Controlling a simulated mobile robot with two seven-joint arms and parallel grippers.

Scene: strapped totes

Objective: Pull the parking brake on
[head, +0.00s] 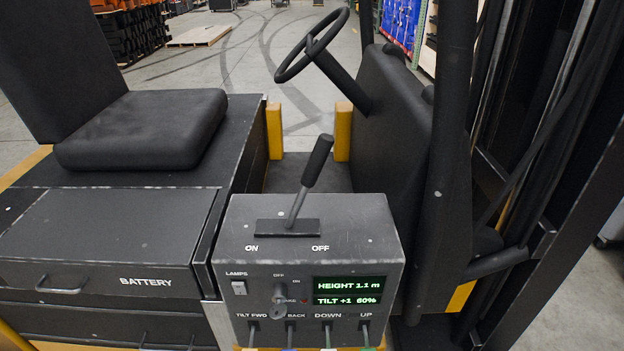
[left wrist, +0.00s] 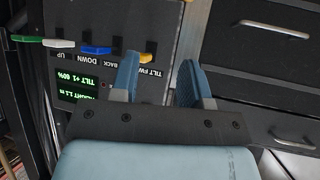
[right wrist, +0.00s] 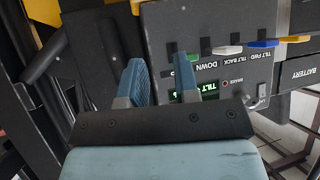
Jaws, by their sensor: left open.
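The parking brake lever (head: 317,163), with a black grip on a grey stem, rises from a slotted plate on top of the grey control box (head: 356,224) in the head view. It leans right, toward the OFF label (head: 320,248); the ON label (head: 251,248) is on the left. My left gripper (left wrist: 158,65) is open and empty in the left wrist view, facing the front panel upside down. My right gripper (right wrist: 160,62) is open and empty in the right wrist view, also facing the panel. Neither gripper shows in the head view, and the lever shows in neither wrist view.
The panel has a display (head: 349,291), a key switch (head: 279,294), a lamp switch (head: 239,288) and several small levers along its lower edge. A seat (head: 145,128) and battery drawer (head: 110,235) are left. The steering wheel (head: 312,45) is behind. A dark mast (head: 560,190) stands right.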

